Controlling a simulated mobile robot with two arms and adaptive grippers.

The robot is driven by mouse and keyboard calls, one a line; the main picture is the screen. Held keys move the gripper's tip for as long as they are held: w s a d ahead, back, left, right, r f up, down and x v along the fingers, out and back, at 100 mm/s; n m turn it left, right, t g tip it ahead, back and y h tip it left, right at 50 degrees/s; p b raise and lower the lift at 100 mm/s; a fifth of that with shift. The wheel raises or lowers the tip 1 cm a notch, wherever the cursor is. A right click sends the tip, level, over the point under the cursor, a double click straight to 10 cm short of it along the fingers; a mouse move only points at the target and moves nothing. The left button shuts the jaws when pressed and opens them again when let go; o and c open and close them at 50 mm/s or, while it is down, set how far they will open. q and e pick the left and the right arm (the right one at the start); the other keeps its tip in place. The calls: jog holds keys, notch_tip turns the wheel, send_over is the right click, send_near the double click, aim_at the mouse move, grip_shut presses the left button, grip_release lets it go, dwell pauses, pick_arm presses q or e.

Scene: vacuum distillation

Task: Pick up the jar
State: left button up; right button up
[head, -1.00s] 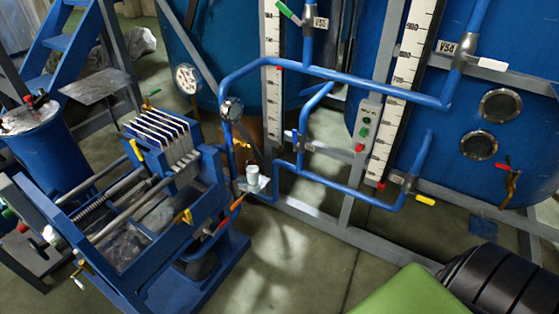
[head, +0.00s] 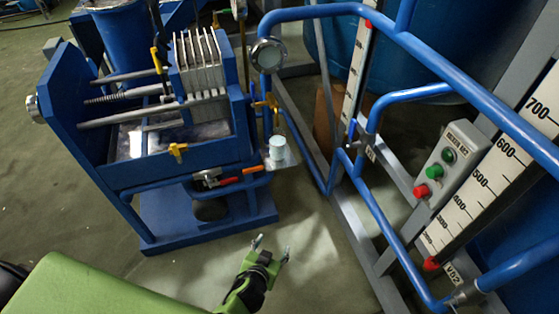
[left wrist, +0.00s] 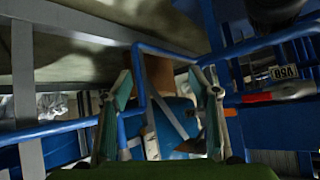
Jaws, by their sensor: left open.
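The jar (head: 277,147) is small, white and upright. It stands on a small grey shelf (head: 286,160) at the right side of the blue filter press, in the middle of the head view. My left gripper (head: 271,244) is open and empty, with its fingers apart. It shows below the shelf in the head view, clear of the jar. Both fingers also show in the left wrist view (left wrist: 160,82), with blue pipework and frames beyond them. I cannot make out the jar in the left wrist view. My right gripper is not in view.
The blue filter press (head: 185,181) stands left of the jar. Blue pipes (head: 376,200) and a grey frame rise on the right. Open floor (head: 190,272) lies in front.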

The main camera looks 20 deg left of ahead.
pick_arm(q)
jog(key=w+r+n+t+y+b, duration=0.1)
jog(key=w+r+t+b, duration=0.25)
jog(key=w+r, duration=0.45)
jog(key=n+t+y+b, duration=0.2)
jog(key=n+t+b, duration=0.1)
jog(key=t+b, duration=0.1)
send_near(277, 145)
jog(key=w, duration=0.2)
jog(key=w+a, duration=0.1)
jog(key=w, duration=0.1)
jog(key=w+p, duration=0.1)
jog(key=w, duration=0.1)
jog(key=shift+a+f, duration=0.25)
jog(key=shift+a, duration=0.15)
jog(key=shift+w+a+r, duration=0.1)
jog(key=shift+w, duration=1.5)
jog(key=shift+w+a+r, duration=0.15)
jog(key=shift+w, duration=1.45)
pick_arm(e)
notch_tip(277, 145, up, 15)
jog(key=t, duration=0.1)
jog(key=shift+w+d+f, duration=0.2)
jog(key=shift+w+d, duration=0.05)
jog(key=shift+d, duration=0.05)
pick_arm(q)
jog(key=c, duration=1.3)
